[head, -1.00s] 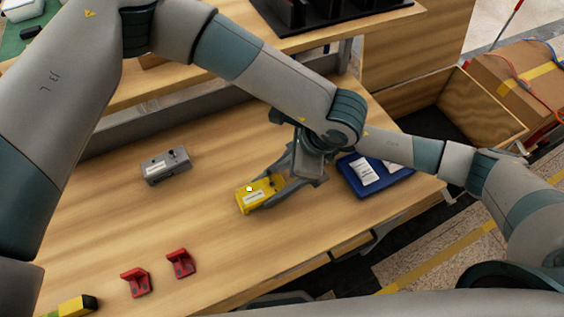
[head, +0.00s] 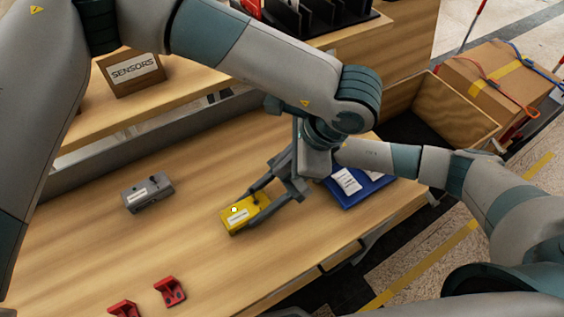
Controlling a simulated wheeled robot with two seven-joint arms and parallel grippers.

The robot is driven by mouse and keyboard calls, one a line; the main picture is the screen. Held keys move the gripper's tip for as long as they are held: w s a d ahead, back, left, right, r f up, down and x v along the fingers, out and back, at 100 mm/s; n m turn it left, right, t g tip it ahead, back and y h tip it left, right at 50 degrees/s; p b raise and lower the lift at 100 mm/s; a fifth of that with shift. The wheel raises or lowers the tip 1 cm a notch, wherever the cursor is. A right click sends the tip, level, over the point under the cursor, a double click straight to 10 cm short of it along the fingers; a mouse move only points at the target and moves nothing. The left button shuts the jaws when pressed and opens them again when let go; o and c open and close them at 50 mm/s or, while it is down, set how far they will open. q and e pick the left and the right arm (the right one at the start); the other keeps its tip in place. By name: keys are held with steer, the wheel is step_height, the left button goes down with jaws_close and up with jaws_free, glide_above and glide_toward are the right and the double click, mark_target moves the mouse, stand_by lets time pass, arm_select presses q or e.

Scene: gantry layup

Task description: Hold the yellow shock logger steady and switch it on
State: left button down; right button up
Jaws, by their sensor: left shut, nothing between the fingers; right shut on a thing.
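The yellow shock logger (head: 237,222) lies on the wooden bench. It has a white label, a pale round spot and a small dark lever on top. My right gripper (head: 254,203) is shut on the logger, with one finger along each side, reaching in from the right. My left gripper (head: 283,150) is shut and empty, above and behind the right one. It is partly hidden by my arms, so I cannot tell how near its tips are to the logger. Whether the logger is on is not clear.
A grey device (head: 147,194) with a similar lever lies left of the logger. Red brackets (head: 170,291) lie near the front edge. A blue tray (head: 366,198) with white packets is at the right. A SENSORS box (head: 128,75) stands on the raised shelf.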

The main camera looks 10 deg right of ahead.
steer(key=o, duration=1.3)
steer(key=shift+c, duration=0.2)
steer(key=shift+d+r, duration=0.1)
steer(key=v, duration=1.1)
steer(key=shift+w+d+r, duration=0.2)
steer(key=shift+d, duration=0.1)
